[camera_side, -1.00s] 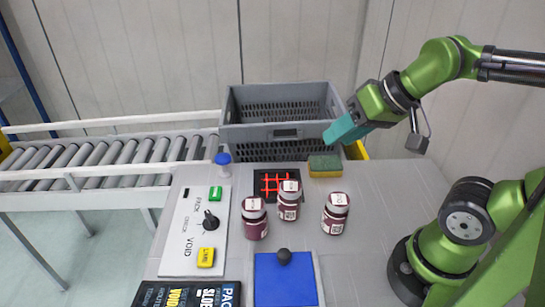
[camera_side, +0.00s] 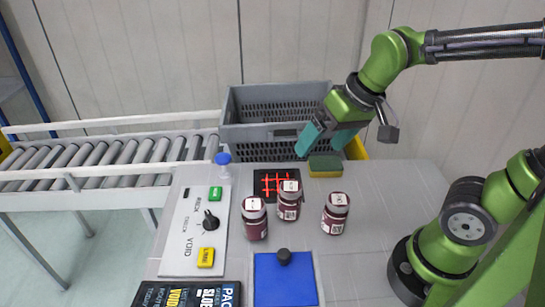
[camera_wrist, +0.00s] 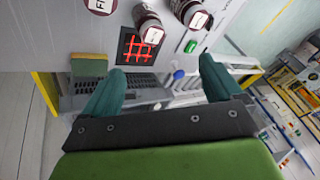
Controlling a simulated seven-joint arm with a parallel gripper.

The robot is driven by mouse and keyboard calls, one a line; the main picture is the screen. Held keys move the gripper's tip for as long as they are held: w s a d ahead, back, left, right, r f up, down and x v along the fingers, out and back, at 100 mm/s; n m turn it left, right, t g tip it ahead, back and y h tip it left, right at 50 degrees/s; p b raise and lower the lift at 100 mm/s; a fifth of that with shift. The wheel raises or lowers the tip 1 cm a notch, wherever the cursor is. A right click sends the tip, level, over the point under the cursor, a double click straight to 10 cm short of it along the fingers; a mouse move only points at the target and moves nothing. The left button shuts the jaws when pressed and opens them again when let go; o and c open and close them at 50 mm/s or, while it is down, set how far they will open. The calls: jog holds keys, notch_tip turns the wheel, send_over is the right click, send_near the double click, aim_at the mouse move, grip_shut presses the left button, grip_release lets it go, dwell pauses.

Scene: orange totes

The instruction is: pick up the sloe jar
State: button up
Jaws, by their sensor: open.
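Three dark purple jars with white lid labels stand upright on the table in the side view: a left jar (camera_side: 254,219), a middle jar (camera_side: 289,202) and a right jar (camera_side: 335,215). The lettering is too small to tell which is sloe. In the wrist view, jars (camera_wrist: 150,26) (camera_wrist: 193,13) show at the top edge, and another lid (camera_wrist: 101,5) is cut off. My gripper (camera_side: 326,143) is open and empty, above and behind the jars, near the crate's front right corner. Its two teal fingers are spread apart in the wrist view (camera_wrist: 160,70).
A grey crate (camera_side: 245,134) stands behind the jars, with a sponge (camera_side: 325,166) before it. A black pad with a red grid (camera_side: 264,185) lies near the jars. A control panel (camera_side: 182,235), blue-capped bottle (camera_side: 224,165), blue pad (camera_side: 285,280) and roller conveyor (camera_side: 100,160) surround them.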

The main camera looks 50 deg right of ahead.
aim_at(290, 200)
jog(key=w+a+f+n+g+h, duration=0.2)
jog(key=w+f+g, duration=0.1)
jog(key=w+g, duration=0.3)
jog(key=shift+t, duration=0.6)
jog(key=f, duration=1.6)
jog(key=shift+w+d+f, duration=0.25)
jog(key=shift+d+f, duration=0.1)
